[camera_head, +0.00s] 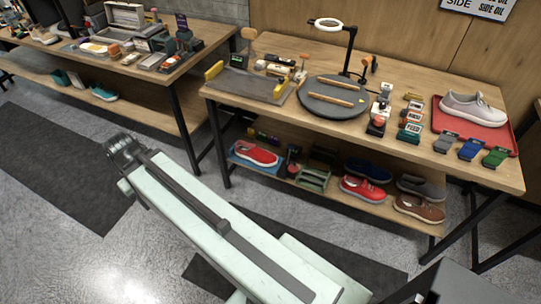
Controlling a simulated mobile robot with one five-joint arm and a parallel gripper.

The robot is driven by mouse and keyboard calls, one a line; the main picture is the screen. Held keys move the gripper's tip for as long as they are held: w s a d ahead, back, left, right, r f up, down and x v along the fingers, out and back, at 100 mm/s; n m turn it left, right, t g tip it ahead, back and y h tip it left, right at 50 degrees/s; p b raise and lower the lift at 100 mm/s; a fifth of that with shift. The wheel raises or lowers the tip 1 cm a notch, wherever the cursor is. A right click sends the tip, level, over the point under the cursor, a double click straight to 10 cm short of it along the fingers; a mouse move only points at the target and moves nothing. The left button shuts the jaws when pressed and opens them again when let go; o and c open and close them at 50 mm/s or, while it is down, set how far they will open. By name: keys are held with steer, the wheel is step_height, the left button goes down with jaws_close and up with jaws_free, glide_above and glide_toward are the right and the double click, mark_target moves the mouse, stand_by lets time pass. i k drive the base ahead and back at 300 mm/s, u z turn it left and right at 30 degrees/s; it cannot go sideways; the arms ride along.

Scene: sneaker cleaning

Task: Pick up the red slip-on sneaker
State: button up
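Two red sneakers with white soles are on the lower shelf of the right workbench. One red sneaker (256,153) lies on a blue tray (238,158) at the shelf's left part. The other red sneaker (362,190) lies further right, in front of a dark blue shoe (368,170). At this size I cannot tell which is a slip-on. My pale green arm reaches from the lower right toward the left. My gripper (121,151), dark and small, is at its far end, over the floor, left of the bench and apart from both red sneakers. I cannot make out its fingers.
Black bench legs (217,145) stand beside the shelf. A brown shoe (419,208) is at its right. Floor between the benches is open.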

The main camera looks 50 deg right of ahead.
mark_target(259, 157)
steer(key=z, duration=0.3)
steer(key=i, duration=1)
steer(key=u, duration=0.05)
